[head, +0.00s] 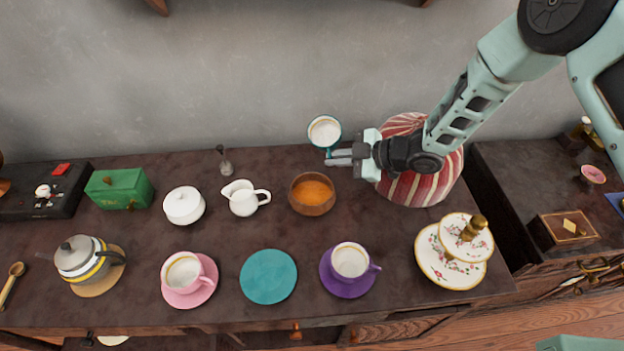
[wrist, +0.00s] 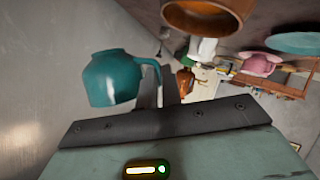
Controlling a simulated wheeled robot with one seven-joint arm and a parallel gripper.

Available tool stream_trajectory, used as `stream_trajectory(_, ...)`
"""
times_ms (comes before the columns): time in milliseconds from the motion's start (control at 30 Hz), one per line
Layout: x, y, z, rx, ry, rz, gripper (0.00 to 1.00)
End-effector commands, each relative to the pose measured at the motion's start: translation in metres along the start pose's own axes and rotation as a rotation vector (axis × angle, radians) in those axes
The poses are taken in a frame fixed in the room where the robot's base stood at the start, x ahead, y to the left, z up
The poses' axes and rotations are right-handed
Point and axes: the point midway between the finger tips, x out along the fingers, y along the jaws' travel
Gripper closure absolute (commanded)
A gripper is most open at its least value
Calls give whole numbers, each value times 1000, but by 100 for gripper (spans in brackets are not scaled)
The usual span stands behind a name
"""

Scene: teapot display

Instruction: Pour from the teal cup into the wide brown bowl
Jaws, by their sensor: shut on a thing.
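The teal cup (head: 325,145), with a white inside, is held above the back of the counter near the wall. It looks about upright, and I cannot tell what is in it. My gripper (head: 335,157) is shut on its handle; the cup and handle also show in the wrist view (wrist: 112,80). The wide brown bowl (head: 312,208) stands on the counter, lower and nearer the front than the cup, with an orange-brown inside. Part of the bowl also shows at the top of the wrist view (wrist: 185,20).
A white creamer (head: 243,199) stands left of the bowl. A red-striped object (head: 428,187) is right, under my arm. A bare teal saucer (head: 268,277), a purple cup (head: 350,261) and a pink cup (head: 183,272) are in front. The grey wall is close behind.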

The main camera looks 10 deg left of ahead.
Motion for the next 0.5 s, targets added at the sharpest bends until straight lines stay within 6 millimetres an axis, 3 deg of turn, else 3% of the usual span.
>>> stream_trajectory(500,-18,40,-10,269,79,-126,100)
